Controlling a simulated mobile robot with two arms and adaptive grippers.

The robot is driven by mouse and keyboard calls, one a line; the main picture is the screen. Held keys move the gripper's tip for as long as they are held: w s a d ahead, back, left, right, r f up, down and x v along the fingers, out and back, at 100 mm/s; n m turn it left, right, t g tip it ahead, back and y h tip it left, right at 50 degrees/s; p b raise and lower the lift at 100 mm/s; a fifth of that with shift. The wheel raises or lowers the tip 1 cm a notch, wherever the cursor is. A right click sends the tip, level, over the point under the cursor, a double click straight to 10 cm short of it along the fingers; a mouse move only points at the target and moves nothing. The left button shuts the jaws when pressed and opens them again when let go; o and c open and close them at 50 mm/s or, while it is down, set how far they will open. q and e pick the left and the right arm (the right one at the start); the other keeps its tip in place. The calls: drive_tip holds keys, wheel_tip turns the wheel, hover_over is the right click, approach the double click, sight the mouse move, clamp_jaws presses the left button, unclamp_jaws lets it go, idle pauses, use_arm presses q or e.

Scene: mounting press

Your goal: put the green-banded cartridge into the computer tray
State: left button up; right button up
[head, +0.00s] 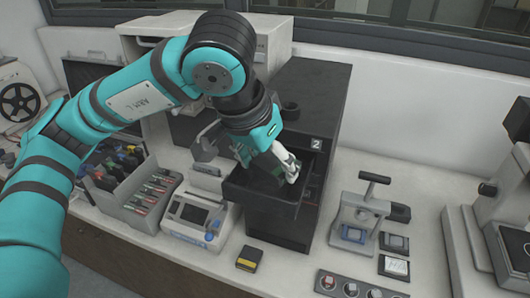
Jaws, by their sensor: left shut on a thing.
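My left gripper (276,164) reaches in from the left and points down over the open black computer tray (262,206). It is shut on a small dark piece with a green patch, which looks like the green-banded cartridge (245,155). The fingers hide most of it, and I cannot tell whether it touches the tray floor. The tray sticks out toward me from the dark computer (312,103), which bears a "2" label. My right gripper is not in view.
A yellow-banded cartridge (249,258) lies on the bench in front. A device with a screen (197,217) and a grey rack (130,205) of coloured items stand left. A small press (361,212) and a button panel (355,286) stand right. Some bench between is clear.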

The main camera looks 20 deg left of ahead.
sight(259, 159)
use_arm(q)
drive_tip(key=shift+w+a+f+p, duration=0.1)
drive_tip(key=shift+w+a+p, duration=0.1)
drive_tip(key=shift+w+a, duration=0.3)
drive_tip(key=shift+w+a+f+p, duration=0.1)
drive_tip(key=shift+w+a+p, duration=0.15)
drive_tip(key=shift+w, duration=0.4)
drive_tip(key=shift+f+p, duration=0.35)
drive_tip(key=shift+f, duration=0.05)
wheel_tip(259, 159, down, 2)
drive_tip(key=shift+f+p, duration=0.1)
drive_tip(key=shift+p, duration=0.45)
drive_tip(key=shift+a+f, duration=0.1)
drive_tip(key=shift+f, duration=0.1)
drive_tip(key=shift+f+b, duration=0.6)
drive_tip(key=shift+b, duration=0.5)
drive_tip(key=o, duration=1.2)
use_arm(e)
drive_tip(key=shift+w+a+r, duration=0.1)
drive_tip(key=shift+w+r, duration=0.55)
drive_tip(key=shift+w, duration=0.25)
